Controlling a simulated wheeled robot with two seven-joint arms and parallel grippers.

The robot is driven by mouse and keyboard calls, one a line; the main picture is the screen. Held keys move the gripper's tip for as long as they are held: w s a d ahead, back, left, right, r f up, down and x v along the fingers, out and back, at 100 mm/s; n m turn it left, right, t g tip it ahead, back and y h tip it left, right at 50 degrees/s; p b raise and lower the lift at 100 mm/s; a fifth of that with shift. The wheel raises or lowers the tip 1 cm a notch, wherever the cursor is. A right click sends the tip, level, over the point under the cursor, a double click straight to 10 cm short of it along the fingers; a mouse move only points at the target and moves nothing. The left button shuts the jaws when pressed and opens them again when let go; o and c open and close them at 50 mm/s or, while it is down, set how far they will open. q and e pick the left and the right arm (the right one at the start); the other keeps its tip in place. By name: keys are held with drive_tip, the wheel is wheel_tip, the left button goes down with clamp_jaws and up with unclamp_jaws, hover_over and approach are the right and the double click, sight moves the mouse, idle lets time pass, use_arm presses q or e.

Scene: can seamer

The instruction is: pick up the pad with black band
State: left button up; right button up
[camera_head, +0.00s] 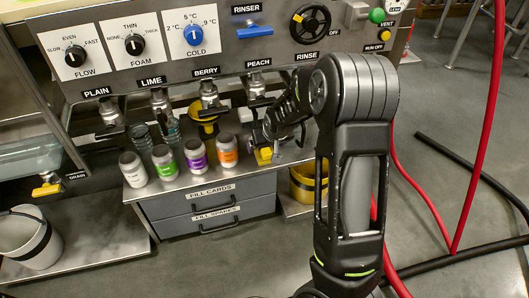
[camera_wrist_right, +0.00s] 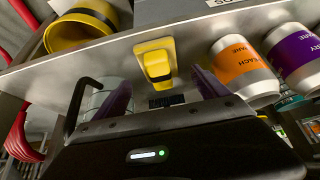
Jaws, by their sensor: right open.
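The pad with black band (camera_head: 264,156) is a small yellow block at the right end of the metal shelf, right of the orange-labelled can. In the right wrist view the yellow pad (camera_wrist_right: 155,60) shows a dark band across its lower part and sits at the shelf edge. My right gripper (camera_wrist_right: 163,88) is open, with one purple-grey finger on each side of the pad's line. The fingers look apart from the pad. In the head view my right gripper (camera_head: 269,138) is small and partly hidden by my arm, right above the pad. My left gripper is not in view.
The orange-labelled can (camera_head: 227,151) stands closest to the pad, with several other cans leftward. A yellow bucket (camera_head: 305,185) with a dark band is low on the right. Nozzles and the control panel (camera_head: 270,40) overhang the shelf (camera_head: 180,183). A red hose (camera_head: 482,130) hangs at right.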

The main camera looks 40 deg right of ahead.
sight(265, 148)
drive_tip(key=b+x, duration=0.2)
drive_tip(key=x, duration=0.2)
drive_tip(key=shift+f, duration=0.15)
drive_tip(key=shift+w+f, duration=0.15)
drive_tip(key=shift+f, duration=0.05)
drive_tip(key=shift+c, duration=0.5)
drive_tip(key=c, duration=1.4)
